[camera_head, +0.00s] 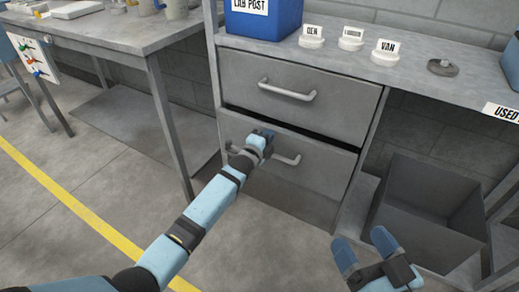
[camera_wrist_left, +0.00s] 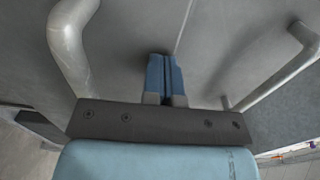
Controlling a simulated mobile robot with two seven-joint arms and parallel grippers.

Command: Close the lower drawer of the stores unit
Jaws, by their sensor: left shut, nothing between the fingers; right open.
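The stores unit has two grey drawers under the bench. The lower drawer (camera_head: 315,178) stands slightly out, with a dark gap along its top edge. Its bar handle (camera_head: 288,159) is partly hidden by my left gripper. My left gripper (camera_head: 267,135) is shut and empty at the upper part of the lower drawer front. In the left wrist view its closed blue fingertips (camera_wrist_left: 164,62) are at a grey front, between two bar handles; whether they touch cannot be told. My right gripper (camera_head: 366,250) is open and empty at the lower right, apart from the unit.
The upper drawer (camera_head: 340,107) looks shut; its handle (camera_head: 287,90) sticks out above my left gripper. An open grey bin (camera_head: 425,215) stands right of the unit. A blue box (camera_head: 262,20) and labelled round pieces (camera_head: 351,40) are on the bench. The floor left is clear.

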